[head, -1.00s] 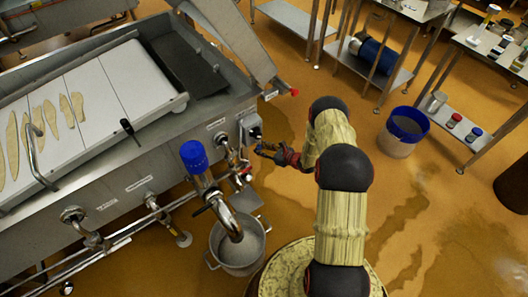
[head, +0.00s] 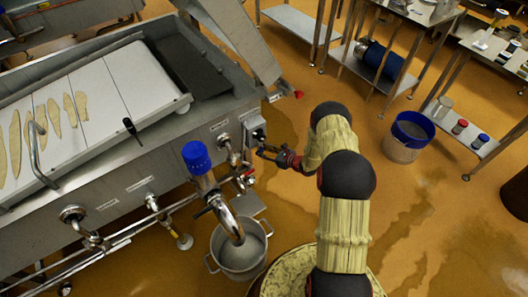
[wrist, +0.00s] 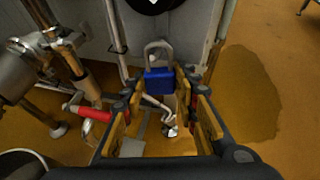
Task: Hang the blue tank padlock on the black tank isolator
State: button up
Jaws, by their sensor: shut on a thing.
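The blue padlock (wrist: 158,80) is held between the fingertips of my gripper (wrist: 157,88) in the wrist view. Its grey shackle (wrist: 157,47) points up, away from the gripper. The black tank isolator (wrist: 148,4) shows only partly at the top edge of the wrist view, beyond the shackle and apart from it. In the head view the isolator (head: 258,134) is on a grey box on the tank's end. My gripper (head: 268,153) is just below and right of it there. The padlock is too small to make out in the head view.
A valve pipe with a blue cap (head: 196,155) stands left of my gripper, above a steel pot (head: 240,250). A red-handled valve (wrist: 90,112) is close by on the left in the wrist view. The floor to the right is open up to a blue-rimmed bucket (head: 408,135).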

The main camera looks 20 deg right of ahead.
jog(key=shift+w, duration=0.15)
jog(key=o, duration=1.3)
jog(key=shift+a, duration=0.1)
jog(key=shift+c, duration=0.2)
